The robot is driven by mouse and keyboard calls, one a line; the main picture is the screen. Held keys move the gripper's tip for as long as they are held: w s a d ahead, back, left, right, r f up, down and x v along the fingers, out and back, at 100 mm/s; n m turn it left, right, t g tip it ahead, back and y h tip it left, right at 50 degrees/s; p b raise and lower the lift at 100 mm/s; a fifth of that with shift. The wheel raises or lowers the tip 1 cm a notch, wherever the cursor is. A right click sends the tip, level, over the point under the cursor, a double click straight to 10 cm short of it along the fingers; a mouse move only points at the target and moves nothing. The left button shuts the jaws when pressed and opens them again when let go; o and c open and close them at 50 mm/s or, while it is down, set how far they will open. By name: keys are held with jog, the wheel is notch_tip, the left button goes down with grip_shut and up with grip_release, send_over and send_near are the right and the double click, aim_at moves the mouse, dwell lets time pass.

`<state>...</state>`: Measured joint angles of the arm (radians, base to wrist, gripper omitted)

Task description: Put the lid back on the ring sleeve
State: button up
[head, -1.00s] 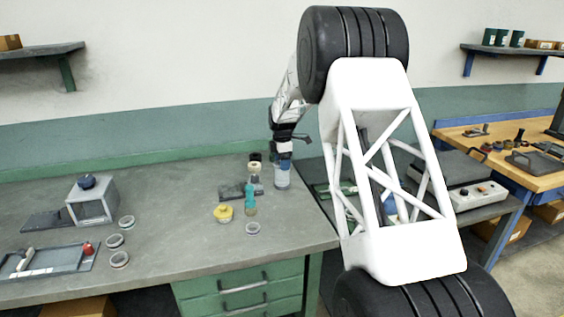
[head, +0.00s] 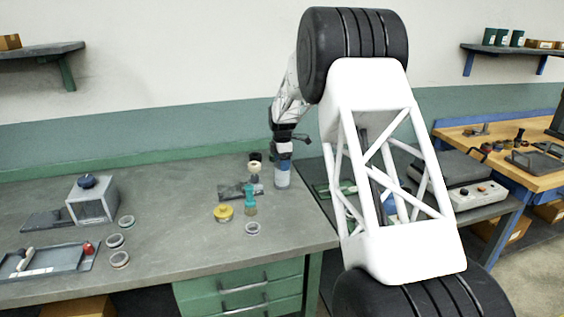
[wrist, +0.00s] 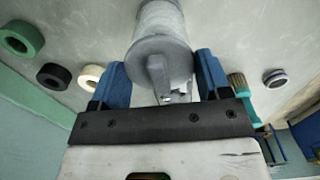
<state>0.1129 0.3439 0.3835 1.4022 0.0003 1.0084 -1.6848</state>
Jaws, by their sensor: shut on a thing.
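The ring sleeve (head: 282,180) is a grey upright cylinder near the right end of the grey bench. It also shows in the wrist view (wrist: 160,18), running away from the camera. The grey lid (wrist: 160,55), with a raised fin-like grip, is at the sleeve's near end. My gripper (wrist: 163,75) has its blue fingers on either side of the lid and is shut on it. In the head view my gripper (head: 283,160) is directly above the sleeve, pointing down. I cannot tell whether the lid is fully seated or slightly raised.
In the wrist view, green (wrist: 22,38), black (wrist: 54,76) and white (wrist: 91,77) rolls lie left. The bench's right edge is close.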

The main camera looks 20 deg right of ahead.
dwell(0.8)
jog(key=o, duration=1)
jog(key=shift+c, duration=0.2)
jog(key=shift+r, duration=0.15)
jog(key=shift+r, duration=3.3)
grip_shut()
